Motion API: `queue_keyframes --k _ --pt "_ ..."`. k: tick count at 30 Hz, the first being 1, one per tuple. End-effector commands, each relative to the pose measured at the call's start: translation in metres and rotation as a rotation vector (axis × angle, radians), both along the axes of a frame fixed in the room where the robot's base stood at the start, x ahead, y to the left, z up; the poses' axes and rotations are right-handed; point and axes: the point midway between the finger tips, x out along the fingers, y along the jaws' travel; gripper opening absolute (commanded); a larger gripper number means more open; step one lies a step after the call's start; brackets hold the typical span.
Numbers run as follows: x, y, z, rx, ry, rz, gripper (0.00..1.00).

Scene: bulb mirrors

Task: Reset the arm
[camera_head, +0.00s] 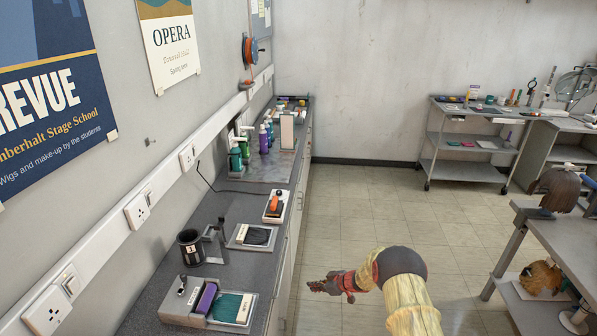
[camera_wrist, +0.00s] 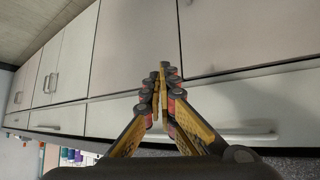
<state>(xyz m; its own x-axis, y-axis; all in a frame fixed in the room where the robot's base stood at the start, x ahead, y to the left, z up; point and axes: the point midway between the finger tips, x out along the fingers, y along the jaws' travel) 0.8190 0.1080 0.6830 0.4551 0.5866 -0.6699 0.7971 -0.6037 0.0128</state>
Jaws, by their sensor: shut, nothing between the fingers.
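My gripper (camera_head: 322,286) is at the bottom middle of the head view, above the floor and to the right of the counter. My arm, with a pale sleeve-like link and a dark round joint, reaches in from the bottom right. In the wrist view my gripper (camera_wrist: 160,72) has its yellow and dark fingers closed together with nothing between them. Behind the fingers are pale cabinet doors (camera_wrist: 128,45) with bar handles. The fingers look apart from the doors, though the exact gap is hard to tell.
The long counter (camera_head: 210,215) on the left holds a tray (camera_head: 250,310), a dark cup (camera_head: 190,246), a power strip (camera_head: 275,207) and bottles (camera_head: 236,158). A wheeled cart (camera_head: 468,145) stands at the back right. A table (camera_head: 560,235) with wigs is at right. The floor (camera_head: 380,210) between is clear.

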Motion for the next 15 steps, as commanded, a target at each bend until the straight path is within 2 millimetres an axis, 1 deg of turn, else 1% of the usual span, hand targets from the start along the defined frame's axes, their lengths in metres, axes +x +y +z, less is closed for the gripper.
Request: queue_keyframes --k 2,4,5,7,9,10,11,13,15 --pt "0.003 -0.009 -0.006 -0.051 -0.017 0.001 0.00" --pt "0.010 -0.023 -0.012 -0.107 -0.031 -0.029 0.00" --pt "0.009 -0.031 -0.018 -0.133 -0.029 -0.046 0.00" --pt "0.002 -0.050 -0.034 -0.196 -0.007 -0.099 0.00" --pt "-0.010 -0.069 -0.050 -0.258 0.027 -0.153 0.00" --pt "-0.016 -0.078 -0.054 -0.283 0.043 -0.177 0.00" --pt "-0.020 -0.087 -0.055 -0.310 0.056 -0.202 0.00" --pt "-0.029 -0.107 -0.050 -0.369 0.086 -0.260 0.00" --pt "-0.040 -0.127 -0.037 -0.426 0.118 -0.319 0.00"
